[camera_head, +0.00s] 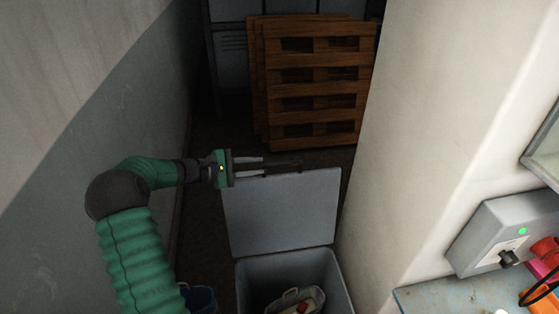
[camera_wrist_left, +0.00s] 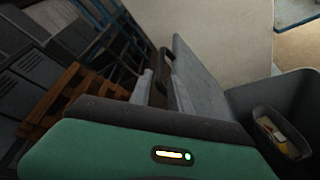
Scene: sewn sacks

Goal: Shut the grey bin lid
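The grey bin (camera_head: 290,268) stands open at the bottom centre of the head view, and its grey lid (camera_head: 283,212) is raised upright at the back of the opening. In the left wrist view the lid (camera_wrist_left: 200,85) stands on edge beside the bin (camera_wrist_left: 262,95). My left gripper (camera_head: 282,163) is at the lid's top edge, with its fingers pointing right along it. The fingers (camera_wrist_left: 155,78) appear beside the lid's edge in the left wrist view; I cannot tell whether they touch it or how far apart they are. My right gripper is not in view.
A sack-like container (camera_head: 296,301) with small items lies inside the bin. Wooden pallets (camera_head: 318,88) lean at the back. A pale pillar (camera_head: 445,120) stands right of the bin, with a grey control box (camera_head: 490,235) and blue worktable (camera_head: 440,297). A blue bucket (camera_head: 201,298) stands left.

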